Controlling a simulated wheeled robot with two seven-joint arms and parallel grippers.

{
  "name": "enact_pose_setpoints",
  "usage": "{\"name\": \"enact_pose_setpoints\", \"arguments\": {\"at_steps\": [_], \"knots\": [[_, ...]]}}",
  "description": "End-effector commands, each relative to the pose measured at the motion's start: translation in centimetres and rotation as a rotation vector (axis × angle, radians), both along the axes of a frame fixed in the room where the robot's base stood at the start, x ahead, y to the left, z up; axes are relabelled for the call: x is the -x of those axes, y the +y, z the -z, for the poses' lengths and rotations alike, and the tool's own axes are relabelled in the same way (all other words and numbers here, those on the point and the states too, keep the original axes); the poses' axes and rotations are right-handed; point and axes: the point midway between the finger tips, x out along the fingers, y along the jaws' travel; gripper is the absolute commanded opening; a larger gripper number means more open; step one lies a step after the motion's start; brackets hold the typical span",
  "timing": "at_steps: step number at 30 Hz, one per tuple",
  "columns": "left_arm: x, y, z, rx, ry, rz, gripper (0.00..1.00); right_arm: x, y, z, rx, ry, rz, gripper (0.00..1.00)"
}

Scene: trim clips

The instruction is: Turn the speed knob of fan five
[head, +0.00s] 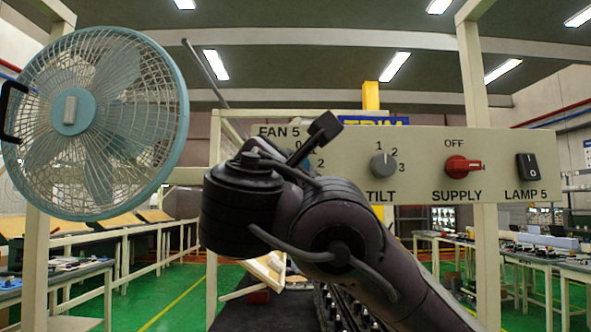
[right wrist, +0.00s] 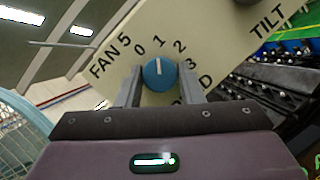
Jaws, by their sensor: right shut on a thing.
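The blue fan speed knob (right wrist: 159,73) is on a cream panel (right wrist: 228,40), by the label FAN 5 and the numbers 0 to 3. Its white mark points toward the 1 in the right wrist view. My right gripper (right wrist: 159,80) has one finger on each side of the knob and is shut on it. In the head view my right arm covers most of the knob and the gripper's fingertips. A blue caged fan (head: 95,125) stands at the left of the head view. My left gripper is not in view.
The same panel carries a grey TILT knob (head: 383,165), a red SUPPLY switch (head: 462,165) and a black LAMP 5 rocker (head: 528,167) to the right of my arm. Posts stand at both sides. Workbenches (head: 80,272) lie beyond on a green floor.

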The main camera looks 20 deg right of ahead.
Motion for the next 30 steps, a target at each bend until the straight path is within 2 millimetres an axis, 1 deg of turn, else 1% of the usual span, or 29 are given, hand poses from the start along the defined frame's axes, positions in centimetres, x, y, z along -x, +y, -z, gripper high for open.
{"name": "enact_pose_setpoints", "arguments": {"at_steps": [4,5,9,17,20,30], "knots": [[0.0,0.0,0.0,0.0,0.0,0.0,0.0,0.0,0.0,0.0,0.001,0.0,0.0,0.11],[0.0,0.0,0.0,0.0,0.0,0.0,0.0,0.0,0.0,0.0,0.001,0.0,0.0,0.38],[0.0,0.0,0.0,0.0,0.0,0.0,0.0,0.0,0.0,0.0,0.001,0.0,0.0,0.55],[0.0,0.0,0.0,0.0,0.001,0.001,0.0,0.0,0.0,0.0,0.001,0.0,0.0,0.55],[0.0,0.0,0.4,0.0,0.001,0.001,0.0,0.6,0.4,0.4,0.002,0.0,-0.002,0.55],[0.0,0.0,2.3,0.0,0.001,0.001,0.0,5.0,3.2,2.1,0.003,0.0,-0.004,0.55]]}}
